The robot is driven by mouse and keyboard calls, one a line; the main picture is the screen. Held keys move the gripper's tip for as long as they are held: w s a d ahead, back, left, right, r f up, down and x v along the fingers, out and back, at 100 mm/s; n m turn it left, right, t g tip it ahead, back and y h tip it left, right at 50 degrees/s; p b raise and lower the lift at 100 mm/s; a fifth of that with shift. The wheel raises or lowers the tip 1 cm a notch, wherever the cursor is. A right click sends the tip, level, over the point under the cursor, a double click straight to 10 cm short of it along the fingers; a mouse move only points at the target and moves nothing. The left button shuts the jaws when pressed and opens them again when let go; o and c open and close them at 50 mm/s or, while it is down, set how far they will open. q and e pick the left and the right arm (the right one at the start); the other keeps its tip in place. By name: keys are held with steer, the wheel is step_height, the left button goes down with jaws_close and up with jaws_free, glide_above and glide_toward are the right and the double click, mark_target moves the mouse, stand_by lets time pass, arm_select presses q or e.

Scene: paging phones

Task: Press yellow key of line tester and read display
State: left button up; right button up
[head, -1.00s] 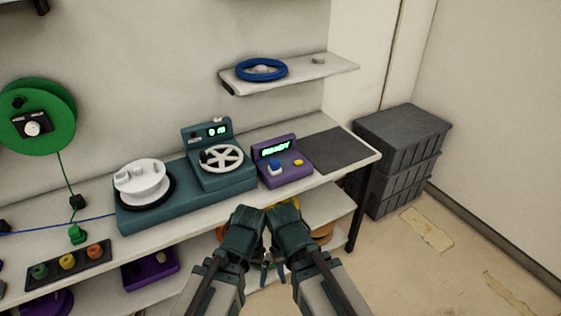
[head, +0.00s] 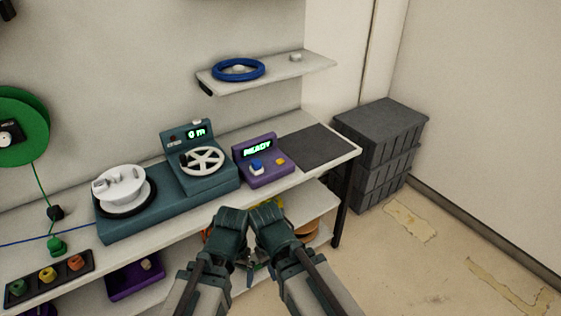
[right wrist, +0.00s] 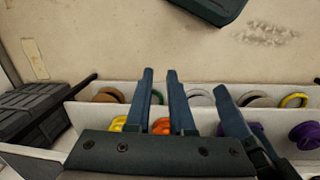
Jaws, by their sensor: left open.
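The line tester (head: 263,174) is a purple box on the bench, right of the teal machine. Its lit green display (head: 257,148) reads READY. Below the display are a blue key (head: 256,164) on the left and a small yellow key (head: 280,162) on the right. My left gripper (head: 249,272) is open, low in front of the bench edge, apart from the tester and partly hidden by my wrists. My right gripper (right wrist: 160,80) shows in the right wrist view with its fingers apart and nothing between them. Neither gripper touches the tester.
The teal machine (head: 205,180) has a white handwheel and a 0 m display. A dark mat (head: 316,144) lies right of the tester. A shelf (head: 270,76) with a blue ring is above. Grey crates (head: 382,140) stand right of the bench, with open floor nearby.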

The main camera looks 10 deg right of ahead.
jaws_close()
stand_by(1.4)
